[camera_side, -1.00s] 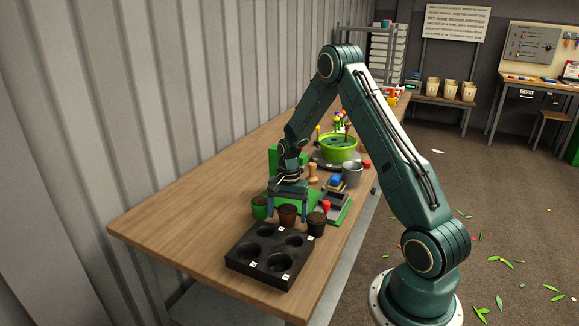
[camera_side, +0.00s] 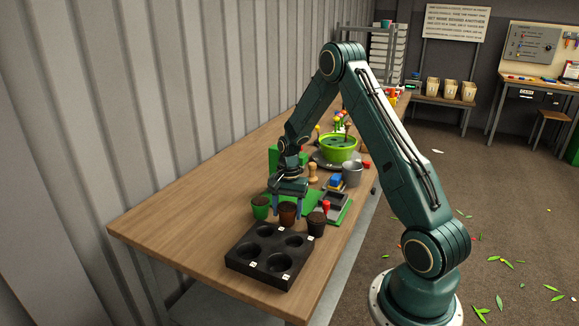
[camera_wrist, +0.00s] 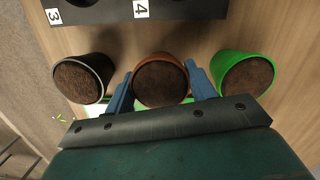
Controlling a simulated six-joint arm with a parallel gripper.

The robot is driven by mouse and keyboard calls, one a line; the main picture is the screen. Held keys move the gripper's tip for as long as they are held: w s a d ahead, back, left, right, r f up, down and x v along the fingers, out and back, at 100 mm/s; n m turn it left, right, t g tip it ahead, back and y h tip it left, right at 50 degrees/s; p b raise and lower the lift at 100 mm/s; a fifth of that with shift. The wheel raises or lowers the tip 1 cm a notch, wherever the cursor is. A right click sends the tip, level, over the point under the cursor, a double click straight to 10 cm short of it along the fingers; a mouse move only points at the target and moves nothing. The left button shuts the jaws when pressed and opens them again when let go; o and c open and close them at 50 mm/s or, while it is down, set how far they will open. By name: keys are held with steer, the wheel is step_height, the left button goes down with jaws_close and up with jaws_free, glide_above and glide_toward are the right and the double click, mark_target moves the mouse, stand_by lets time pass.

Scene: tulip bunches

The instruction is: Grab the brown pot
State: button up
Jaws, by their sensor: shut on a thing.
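The brown pot (camera_side: 287,214), filled with dark soil, stands upright between a green pot (camera_side: 260,208) and a black pot (camera_side: 316,224) near the black tray. My gripper (camera_side: 287,212) points down over it and is shut on it, one blue finger on each side. In the wrist view the brown pot (camera_wrist: 160,80) sits between the fingers of my gripper (camera_wrist: 160,92), with the green pot (camera_wrist: 243,75) to the right and the black pot (camera_wrist: 82,78) to the left. I cannot tell whether the brown pot is off the table.
A black tray (camera_side: 240,262) with several round holes and number labels lies in front of the pots. The table's left part is clear.

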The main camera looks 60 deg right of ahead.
mark_target(287, 207)
step_height(287, 207, up, 19)
stand_by(0.6)
stand_by(0.4)
